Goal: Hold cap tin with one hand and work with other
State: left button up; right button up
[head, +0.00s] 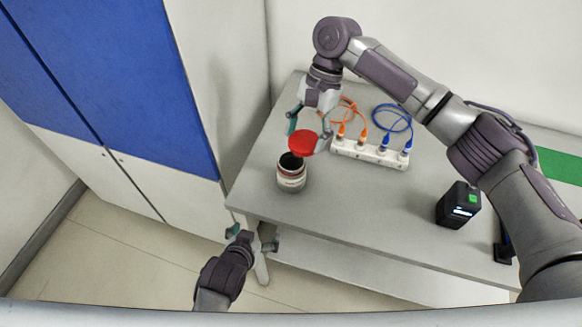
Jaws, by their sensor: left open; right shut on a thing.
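The tin (291,179), a dark-topped can with a pale label, stands upright on the bench near its left end, and its open dark mouth shows. A red round cap (302,143) is just above and slightly to the right of the tin's mouth, tilted. My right gripper (309,136) points down from above and is shut on the red cap. My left gripper (252,238) is open and empty, low beside the bench's front left corner, apart from the tin.
A white power strip (369,152) with orange cables (341,109) and blue cables (390,114) lies right of the tin. A black device (458,206) with a lit screen stands further right. The grey bench (365,205) is clear between them. A blue and white cabinet (130,75) stands left.

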pick_arm(q)
notch_tip(320, 180, up, 11)
jog(key=w+d+t+p, duration=0.1)
jog(key=w+d+t, duration=0.1)
jog(key=w, duration=0.1)
pick_arm(e)
jog(key=a, duration=0.1)
jog(key=w+a+m, duration=0.1)
jog(key=shift+a+y, duration=0.3)
jog(key=shift+a, duration=0.1)
pick_arm(q)
jog(key=t+h, duration=0.2)
send_near(295, 163)
jog(key=s, duration=0.1)
jog(key=s+r, duration=0.1)
jog(key=shift+s+a+m, duration=0.25)
jog(key=shift+a+m, duration=0.05)
pick_arm(e)
jog(key=shift+d+f, duration=0.1)
pick_arm(q)
jog(key=shift+a, duration=0.1)
jog(key=x, duration=1.2)
jog(key=shift+c, duration=0.2)
jog(key=c, duration=1.7)
pick_arm(e)
jog(key=shift+w+f, duration=0.15)
jog(key=shift+f, duration=1.1)
jog(key=shift+w+f, duration=0.1)
jog(key=shift+f, duration=1.1)
